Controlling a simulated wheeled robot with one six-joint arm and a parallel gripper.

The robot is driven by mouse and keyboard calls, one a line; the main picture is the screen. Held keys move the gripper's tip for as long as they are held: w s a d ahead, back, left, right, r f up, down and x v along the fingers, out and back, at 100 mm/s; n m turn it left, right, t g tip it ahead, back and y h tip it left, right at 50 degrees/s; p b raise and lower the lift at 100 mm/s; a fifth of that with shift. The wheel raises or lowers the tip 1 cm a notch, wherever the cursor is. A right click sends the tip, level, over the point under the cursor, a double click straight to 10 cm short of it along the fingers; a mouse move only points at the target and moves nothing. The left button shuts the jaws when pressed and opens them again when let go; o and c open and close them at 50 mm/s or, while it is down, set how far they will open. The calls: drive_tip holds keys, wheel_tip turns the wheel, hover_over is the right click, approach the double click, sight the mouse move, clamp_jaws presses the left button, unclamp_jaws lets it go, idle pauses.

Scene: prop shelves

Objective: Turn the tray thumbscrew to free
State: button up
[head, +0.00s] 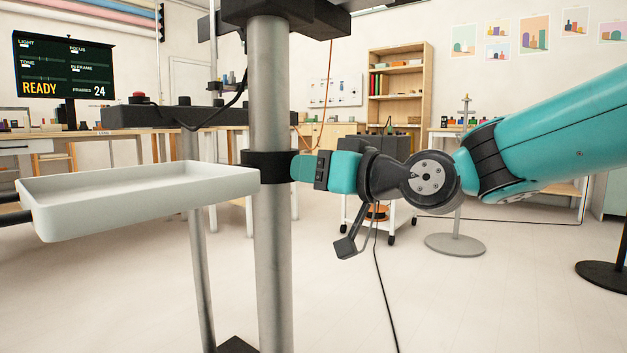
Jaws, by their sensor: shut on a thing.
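The shallow white tray (140,198) is at the left, level and empty, beside a thick grey post (268,110). A black collar (266,167) wraps the post at the height of the tray's rim. My gripper (297,168) comes in from the right and its tip meets the right side of the collar. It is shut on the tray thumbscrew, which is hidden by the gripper. I cannot tell how far the screw is turned.
A monitor (65,65) reading READY stands at the back left, near a workbench (130,132). A wooden shelf unit (400,62) and a white cart (365,215) stand behind. A black cable (385,290) hangs below my wrist.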

drive_tip(key=shift+f+n, duration=0.1)
drive_tip(key=shift+n, duration=0.2)
drive_tip(key=o, duration=0.9)
drive_tip(key=p+v, duration=0.2)
drive_tip(key=v, duration=1.5)
drive_tip(key=shift+s+d, duration=0.2)
